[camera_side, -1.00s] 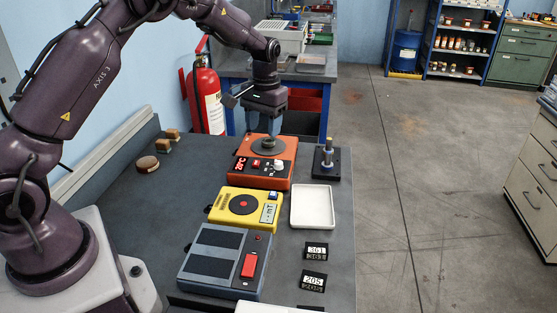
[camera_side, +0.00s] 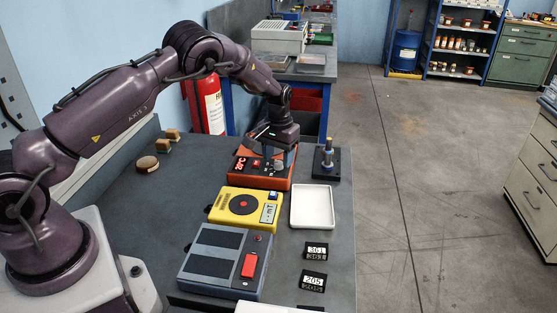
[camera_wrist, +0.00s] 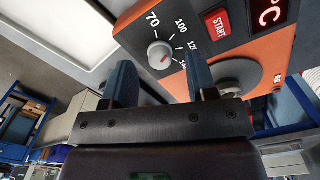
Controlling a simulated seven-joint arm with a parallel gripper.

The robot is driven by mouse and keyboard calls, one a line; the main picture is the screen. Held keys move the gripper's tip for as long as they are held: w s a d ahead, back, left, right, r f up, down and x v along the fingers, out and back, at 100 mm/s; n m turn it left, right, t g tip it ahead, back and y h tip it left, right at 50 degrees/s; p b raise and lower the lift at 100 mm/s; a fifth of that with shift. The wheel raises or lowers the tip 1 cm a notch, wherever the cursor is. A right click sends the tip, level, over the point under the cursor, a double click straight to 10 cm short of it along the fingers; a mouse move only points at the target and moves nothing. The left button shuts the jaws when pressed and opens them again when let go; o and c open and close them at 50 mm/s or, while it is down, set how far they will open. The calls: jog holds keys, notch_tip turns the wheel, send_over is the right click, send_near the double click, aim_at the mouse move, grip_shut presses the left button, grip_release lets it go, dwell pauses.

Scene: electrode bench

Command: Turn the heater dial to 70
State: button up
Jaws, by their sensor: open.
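The orange heater (camera_side: 262,182) stands at the far end of the dark bench. Its pale round dial (camera_wrist: 160,55) shows in the wrist view beside printed marks 70, 100 and more that are partly covered. A small red mark on the dial points to the lower right, away from 70; the exact value is unclear. My gripper (camera_side: 279,158) is over the heater's right part, pointing down. In the wrist view its open blue fingers (camera_wrist: 160,78) lie on either side of the dial, apart from it. The side view does not show clearly how close the tips are.
A red START button (camera_wrist: 217,22) and red display (camera_wrist: 270,12) lie near the dial. A hotplate disc (camera_wrist: 238,75) is close to one finger. A post on a dark base (camera_side: 326,164), a white tray (camera_side: 312,207) and a yellow device (camera_side: 243,208) stand nearby.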

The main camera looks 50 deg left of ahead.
jog(key=shift+f, duration=0.8)
jog(key=c, duration=0.9)
jog(key=shift+n, duration=0.3)
jog(key=n, duration=0.3)
jog(key=shift+n, duration=2.6)
